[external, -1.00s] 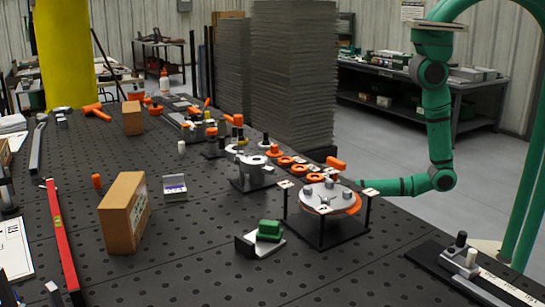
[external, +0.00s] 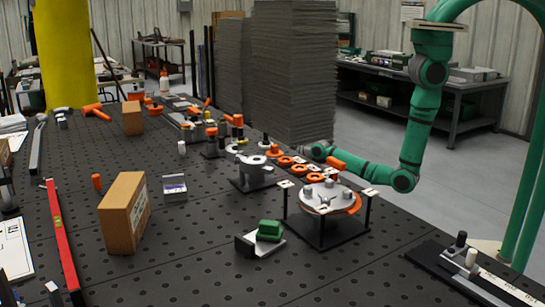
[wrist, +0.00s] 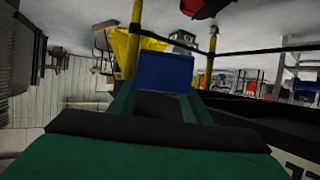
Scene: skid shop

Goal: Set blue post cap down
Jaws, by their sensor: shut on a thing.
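The blue post cap (wrist: 165,72) is a plain blue block in the wrist view, held at the end of my gripper (wrist: 162,84). The gripper is shut on it, with a finger along each side. In the external view my arm reaches down from the upper right, and its far end lies behind the table's far edge, by the tall grey stack. The jaws and the cap cannot be made out there. The wrist view is tilted, and no surface shows in contact with the cap.
A round orange-and-grey fixture on a dark stand (external: 322,236) is on the near side of my arm. Orange rings (external: 300,168) line the table's far edge. The tall grey sheet stack (external: 293,75) rises behind. A cardboard box (external: 120,218) stands on the perforated black table (external: 190,270).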

